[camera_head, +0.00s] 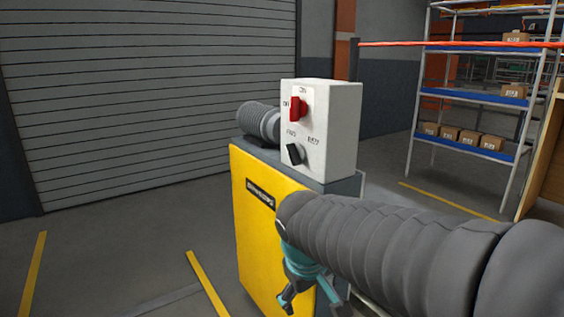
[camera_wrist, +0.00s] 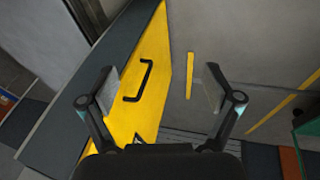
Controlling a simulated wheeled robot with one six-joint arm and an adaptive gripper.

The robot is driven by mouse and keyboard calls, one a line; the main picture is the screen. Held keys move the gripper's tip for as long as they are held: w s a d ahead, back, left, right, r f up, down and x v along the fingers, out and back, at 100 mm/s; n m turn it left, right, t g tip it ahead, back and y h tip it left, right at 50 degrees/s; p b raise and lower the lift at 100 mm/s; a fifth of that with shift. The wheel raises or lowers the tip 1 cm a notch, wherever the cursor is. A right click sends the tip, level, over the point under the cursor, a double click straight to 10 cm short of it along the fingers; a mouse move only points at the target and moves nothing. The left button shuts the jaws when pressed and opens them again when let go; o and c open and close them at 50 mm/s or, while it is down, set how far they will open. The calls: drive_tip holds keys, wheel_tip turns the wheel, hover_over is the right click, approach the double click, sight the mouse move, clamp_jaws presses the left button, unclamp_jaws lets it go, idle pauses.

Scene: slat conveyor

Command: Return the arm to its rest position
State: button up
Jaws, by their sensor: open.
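My arm, in a grey ribbed sleeve, reaches in from the right in the head view, in front of a yellow cabinet (camera_head: 262,225). My gripper (camera_head: 307,294), teal and dark, hangs below the sleeve's end, low beside the cabinet. In the wrist view my gripper (camera_wrist: 160,82) has its two fingers spread wide with nothing between them. Beyond the fingers is a yellow panel (camera_wrist: 148,45) with a black handle (camera_wrist: 140,82). I see no contact with it.
A grey control box (camera_head: 335,125) with a red knob (camera_head: 297,108) and a black knob (camera_head: 294,153) stands on the cabinet. A ribbed grey cylinder (camera_head: 258,120) is behind it. Shelving (camera_head: 472,95) with cartons stands at the back right. Floor at the left is clear.

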drive_tip(key=s+d+m+t+y+p, duration=0.1)
drive_tip(key=s+d+m+t, duration=0.1)
drive_tip(key=s+d+m, duration=0.4)
drive_tip(key=shift+s+d+r, duration=0.3)
drive_tip(key=shift+s+d, duration=1.95)
drive_tip(key=shift+s, duration=1.4)
